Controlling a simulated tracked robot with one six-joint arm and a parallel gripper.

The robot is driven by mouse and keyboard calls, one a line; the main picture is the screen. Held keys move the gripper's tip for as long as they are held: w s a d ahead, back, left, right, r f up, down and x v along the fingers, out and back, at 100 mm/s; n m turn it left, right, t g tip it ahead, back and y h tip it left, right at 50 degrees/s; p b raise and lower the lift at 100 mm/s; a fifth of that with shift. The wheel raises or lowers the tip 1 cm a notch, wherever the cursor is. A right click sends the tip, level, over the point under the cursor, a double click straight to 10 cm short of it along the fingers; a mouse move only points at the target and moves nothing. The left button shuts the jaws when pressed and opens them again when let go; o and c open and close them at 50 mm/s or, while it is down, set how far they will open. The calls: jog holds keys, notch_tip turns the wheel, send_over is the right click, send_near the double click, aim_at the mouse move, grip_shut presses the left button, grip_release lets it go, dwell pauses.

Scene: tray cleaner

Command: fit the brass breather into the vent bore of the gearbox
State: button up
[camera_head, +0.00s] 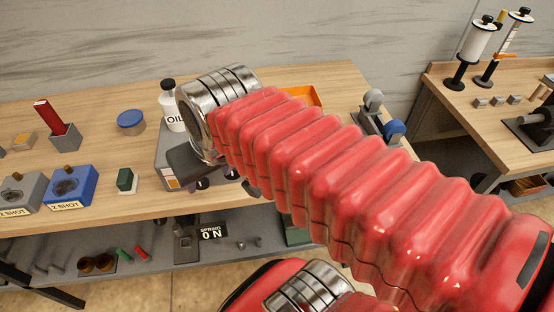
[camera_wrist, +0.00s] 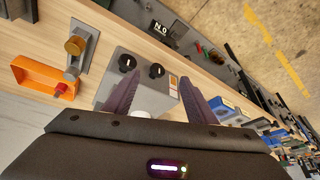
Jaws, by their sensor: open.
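In the wrist view the fingers reach over a grey box (camera_wrist: 125,65) with two black knobs. In the head view my red arm hides much of that grey box (camera_head: 168,152). A brass-coloured round piece (camera_wrist: 75,45) sits on a grey stand left of the box in the wrist view, apart from my fingers; I cannot tell whether it is the breather. I cannot make out a gearbox or vent bore for sure.
An orange frame (camera_wrist: 32,72) lies beside the stand. Bare wood lies at front left.

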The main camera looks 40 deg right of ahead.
jog(key=w+d+r+m+g, duration=0.2)
jog(key=d+m+g, duration=0.3)
jog(key=d+m, duration=0.9)
jog(key=d, duration=0.7)
jog(key=shift+f, duration=0.15)
jog(key=shift+f, duration=4.25)
jog(key=shift+w+a+f, duration=0.1)
jog(key=shift+f, duration=1.2)
jog(key=shift+w+a+f, duration=0.1)
jog(key=shift+f, duration=1.2)
